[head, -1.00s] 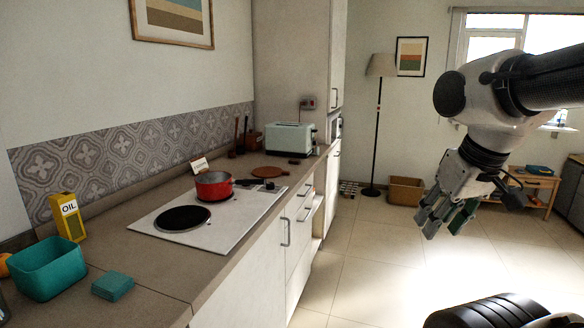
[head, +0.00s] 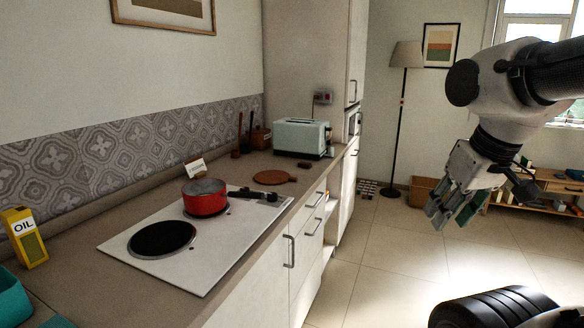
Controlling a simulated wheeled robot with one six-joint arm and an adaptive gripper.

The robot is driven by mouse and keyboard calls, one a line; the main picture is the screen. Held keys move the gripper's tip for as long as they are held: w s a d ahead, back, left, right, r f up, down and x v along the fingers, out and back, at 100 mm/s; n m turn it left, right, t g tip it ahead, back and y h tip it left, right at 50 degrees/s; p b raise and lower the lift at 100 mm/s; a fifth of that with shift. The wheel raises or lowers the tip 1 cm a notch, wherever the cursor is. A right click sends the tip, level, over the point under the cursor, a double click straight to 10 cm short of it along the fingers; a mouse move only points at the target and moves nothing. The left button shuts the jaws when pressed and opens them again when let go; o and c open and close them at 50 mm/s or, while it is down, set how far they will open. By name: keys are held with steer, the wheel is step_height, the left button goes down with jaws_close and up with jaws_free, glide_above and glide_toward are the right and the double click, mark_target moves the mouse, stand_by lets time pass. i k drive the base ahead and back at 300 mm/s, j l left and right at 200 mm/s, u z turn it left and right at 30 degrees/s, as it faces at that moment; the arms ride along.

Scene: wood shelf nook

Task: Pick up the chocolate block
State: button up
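A small dark brown block (head: 305,164) lies on the counter just in front of the toaster, near the counter's front edge. It looks like the chocolate block, but it is too small to be sure. My gripper (head: 451,216) hangs at the right of the head view, pointing down over the open floor. Its fingers are spread apart with nothing between them. It is well away from the counter and from the brown block.
A pale green toaster (head: 301,138) stands behind the block. A round wooden board (head: 274,177), a red pot (head: 205,198) on the white hob (head: 192,247), and an oil box (head: 24,238) share the counter (head: 95,222). The tiled floor (head: 392,255) beside the cabinets is clear.

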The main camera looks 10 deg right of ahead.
mark_target(302, 164)
steer(key=i+l+u, duration=0.2)
steer(key=u, duration=0.2)
steer(key=i+l+u, duration=0.2)
steer(key=u, duration=0.15)
steer(key=i+l+u, duration=0.1)
steer(key=l, duration=0.2)
steer(key=i+l, duration=0.2)
steer(key=l, duration=0.15)
steer(key=i+l+u, duration=0.15)
steer(key=l, duration=0.2)
steer(key=i+l, duration=0.15)
steer(key=l, duration=0.2)
steer(key=i+l+u, duration=0.15)
steer(key=l, duration=0.2)
steer(key=i+l, duration=0.1)
steer(key=l, duration=0.2)
steer(key=i+l, duration=0.1)
steer(key=l, duration=0.15)
steer(key=i+l, duration=0.1)
steer(key=l, duration=0.2)
